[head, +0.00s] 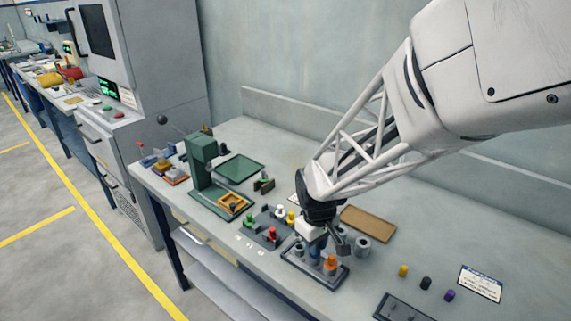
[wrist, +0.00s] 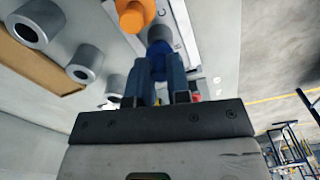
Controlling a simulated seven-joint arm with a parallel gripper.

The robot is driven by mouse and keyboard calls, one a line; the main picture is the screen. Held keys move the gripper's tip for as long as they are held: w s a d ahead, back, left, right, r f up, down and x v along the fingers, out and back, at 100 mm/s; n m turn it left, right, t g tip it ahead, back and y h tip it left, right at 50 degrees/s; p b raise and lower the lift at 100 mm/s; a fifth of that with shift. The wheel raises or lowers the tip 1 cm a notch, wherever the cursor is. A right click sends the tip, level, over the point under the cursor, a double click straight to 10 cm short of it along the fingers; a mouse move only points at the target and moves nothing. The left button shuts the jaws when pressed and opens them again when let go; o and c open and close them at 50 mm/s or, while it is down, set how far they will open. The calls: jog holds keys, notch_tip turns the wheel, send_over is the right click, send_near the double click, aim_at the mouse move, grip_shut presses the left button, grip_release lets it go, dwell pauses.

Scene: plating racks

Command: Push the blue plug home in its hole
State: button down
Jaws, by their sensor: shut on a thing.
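My gripper (head: 314,250) points down over a small rack (head: 292,262) on the bench. In the wrist view its two fingers (wrist: 161,72) are shut on the blue plug (wrist: 159,50), which shows between and just beyond the fingertips. A grey cylindrical socket (wrist: 159,33) shows right by the plug's far end. I cannot tell how deep the plug sits in it. In the head view the gripper hides the blue plug. An orange plug (head: 330,264) stands in the same rack, close beside the gripper; it also shows in the wrist view (wrist: 134,15).
Loose grey hollow cylinders (head: 362,246) stand behind the rack, near a brown board (head: 368,223). A second rack (head: 262,236) with green, red and yellow plugs is to the left. Yellow, black and purple plugs (head: 426,283) and a card (head: 480,283) lie to the right.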

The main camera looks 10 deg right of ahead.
jog(key=shift+f, duration=0.45)
jog(key=c, duration=1)
grip_release()
jog(key=shift+r, duration=0.1)
jog(key=shift+r, duration=3.8)
jog(key=shift+c, duration=0.2)
jog(key=c, duration=0.5)
jog(key=shift+m, duration=0.4)
grip_shut()
jog(key=shift+r+m, duration=0.2)
jog(key=shift+m, duration=1.7)
